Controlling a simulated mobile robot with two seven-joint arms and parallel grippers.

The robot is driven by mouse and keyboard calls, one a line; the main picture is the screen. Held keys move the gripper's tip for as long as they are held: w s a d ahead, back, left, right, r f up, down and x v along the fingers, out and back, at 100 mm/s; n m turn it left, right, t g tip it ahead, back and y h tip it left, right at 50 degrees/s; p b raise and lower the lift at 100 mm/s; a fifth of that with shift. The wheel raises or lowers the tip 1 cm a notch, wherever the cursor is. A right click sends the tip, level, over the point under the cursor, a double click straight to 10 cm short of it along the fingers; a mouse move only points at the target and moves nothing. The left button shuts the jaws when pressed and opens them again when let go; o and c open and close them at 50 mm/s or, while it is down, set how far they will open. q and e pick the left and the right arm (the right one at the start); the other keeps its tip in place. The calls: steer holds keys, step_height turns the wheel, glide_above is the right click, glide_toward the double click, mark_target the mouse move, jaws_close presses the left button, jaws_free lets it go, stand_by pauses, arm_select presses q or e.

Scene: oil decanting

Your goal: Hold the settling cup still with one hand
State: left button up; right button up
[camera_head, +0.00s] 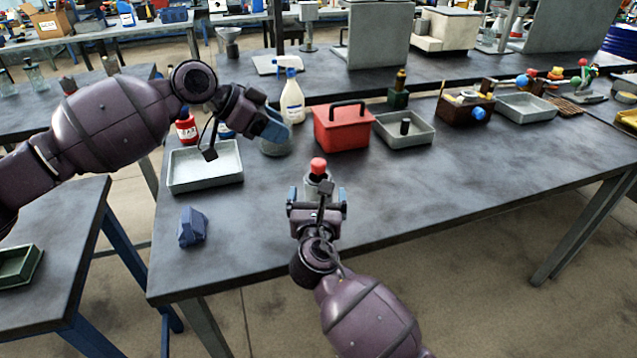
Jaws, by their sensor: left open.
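A grey-green cup (276,147), which looks like the settling cup, stands on the dark table, partly hidden by my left gripper. My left gripper (266,124) is open, with its blue fingertips at the cup's upper part; I cannot tell whether they touch it. My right gripper (318,197) is low over the front of the table. A small grey container with a red top (318,166) shows upright between or just beyond its fingers. The gripper hides the container's lower part, and I cannot tell whether the fingers grip it.
A grey tray (205,184) lies left of the cup, with a red bottle (186,131) behind it. A white spray bottle (292,100) and a red box (341,138) stand near the cup. A blue block (192,228) lies front left. The table's front right is clear.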

mark_target(318, 184)
steer(key=f, duration=0.2)
steer(key=shift+w+f, duration=0.2)
steer(key=shift+f, duration=0.1)
steer(key=w, duration=0.5)
steer(key=shift+w+r, duration=0.1)
steer(key=shift+w+d, duration=0.1)
steer(key=shift+w, duration=0.85)
steer(key=c, duration=1.2)
steer(key=o, duration=1.2)
